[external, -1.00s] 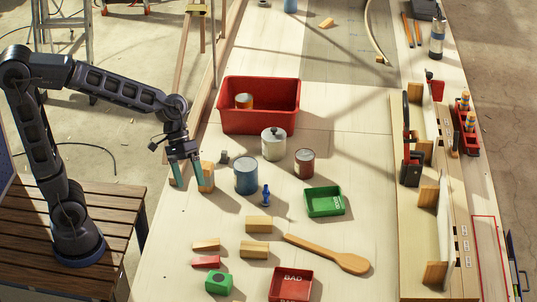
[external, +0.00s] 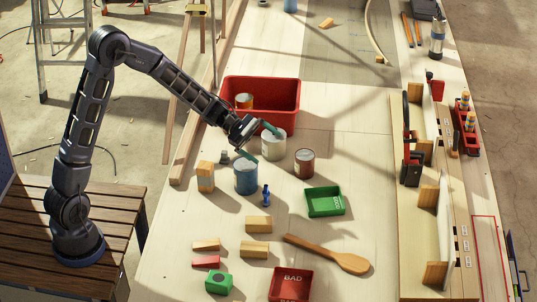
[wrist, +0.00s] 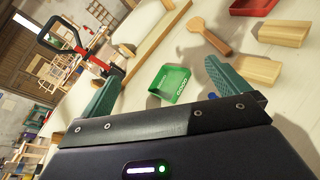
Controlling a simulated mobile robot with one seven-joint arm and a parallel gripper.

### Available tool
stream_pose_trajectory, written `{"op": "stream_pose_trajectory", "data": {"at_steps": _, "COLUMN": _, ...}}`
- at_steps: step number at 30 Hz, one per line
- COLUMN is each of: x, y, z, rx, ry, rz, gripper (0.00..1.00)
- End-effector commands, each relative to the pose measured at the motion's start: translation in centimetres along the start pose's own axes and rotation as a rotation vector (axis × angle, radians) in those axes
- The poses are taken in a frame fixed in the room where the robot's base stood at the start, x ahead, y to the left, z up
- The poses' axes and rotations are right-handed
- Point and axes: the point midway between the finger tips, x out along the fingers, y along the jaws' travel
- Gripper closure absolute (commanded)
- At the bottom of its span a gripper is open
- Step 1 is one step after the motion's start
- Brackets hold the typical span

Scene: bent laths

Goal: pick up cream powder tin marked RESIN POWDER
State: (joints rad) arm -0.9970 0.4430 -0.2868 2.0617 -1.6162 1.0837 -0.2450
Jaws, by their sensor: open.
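A cream tin with a knobbed lid (external: 275,148) stands upright mid-bench in the external view. Its marking is too small to read, and my gripper partly covers its top. My gripper (external: 268,147) is open and empty, reaching in from the left, with one teal finger over the cream tin's top and the other near the blue tin's rim. Whether either finger touches cannot be told. In the wrist view my spread fingers (wrist: 160,88) show no tin between them; the cream tin is not visible there.
A blue tin (external: 246,178) stands close in front-left and a brown-red tin (external: 304,164) to the right. A red bin (external: 262,117) holding an orange tin is behind. A green tray (external: 325,202), also in the wrist view (wrist: 168,85), and a blue piece (external: 266,195) are in front.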

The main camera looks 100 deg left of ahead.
Motion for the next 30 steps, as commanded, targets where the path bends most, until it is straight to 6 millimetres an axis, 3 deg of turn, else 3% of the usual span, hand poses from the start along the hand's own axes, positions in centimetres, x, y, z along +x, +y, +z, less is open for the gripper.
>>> {"op": "stream_pose_trajectory", "data": {"at_steps": 1, "x": -0.9, "y": 1.5, "z": -2.1, "rx": -0.053, "ry": -0.008, "rz": 0.053, "gripper": 0.00}}
{"op": "stream_pose_trajectory", "data": {"at_steps": 9, "x": -6.4, "y": 8.3, "z": -12.2, "rx": -0.315, "ry": -0.075, "rz": 0.347, "gripper": 0.00}}
{"op": "stream_pose_trajectory", "data": {"at_steps": 15, "x": -10.1, "y": 11.0, "z": -17.6, "rx": -0.440, "ry": -0.114, "rz": 0.504, "gripper": 0.00}}
{"op": "stream_pose_trajectory", "data": {"at_steps": 21, "x": -11.4, "y": 11.7, "z": -19.6, "rx": -0.483, "ry": -0.128, "rz": 0.560, "gripper": 0.00}}
{"op": "stream_pose_trajectory", "data": {"at_steps": 30, "x": -10.8, "y": 10.5, "z": -22.3, "rx": -0.486, "ry": -0.128, "rz": 0.560, "gripper": 0.00}}
